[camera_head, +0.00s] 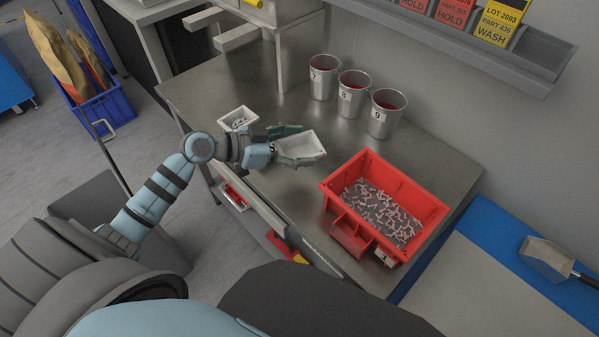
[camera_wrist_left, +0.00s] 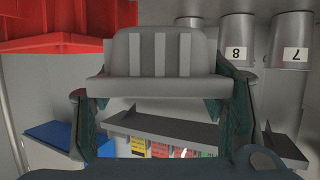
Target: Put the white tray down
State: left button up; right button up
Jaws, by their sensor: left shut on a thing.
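A white tray (camera_head: 306,143) is held by my left gripper (camera_head: 298,146) over the metal bench, left of the red bin. Its inside looks empty in the head view. In the left wrist view the tray (camera_wrist_left: 160,50) shows as a grey ribbed shape between the two dark green fingers, which close on its sides. I cannot tell whether its underside touches the bench. A second small white tray (camera_head: 238,114) with small parts in it stands on the bench behind my left wrist. My right gripper is not in view.
Three numbered metal cups (camera_head: 352,95) stand along the back of the bench. A red bin (camera_head: 340,183) full of small pale parts is at the right. Bare bench (camera_head: 260,80) lies behind the held tray. A metal scoop (camera_head: 548,258) lies on the blue surface at far right.

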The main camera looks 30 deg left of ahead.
aim_at(299, 179)
pick_arm(q)
notch_tip(299, 179, down, 8)
jog(key=shift+f+b, duration=0.25)
jog(key=shift+b, duration=0.5)
jog(key=shift+f, duration=0.15)
jog(key=o, duration=1.3)
jog(key=shift+c, duration=0.2)
jog(key=shift+r, duration=0.3)
jog(key=v, duration=1.1)
jog(key=shift+d+p, duration=0.1)
jog(key=shift+p, duration=0.2)
jog(key=shift+s+a+r, duration=0.2)
jog(key=shift+s+a, duration=0.1)
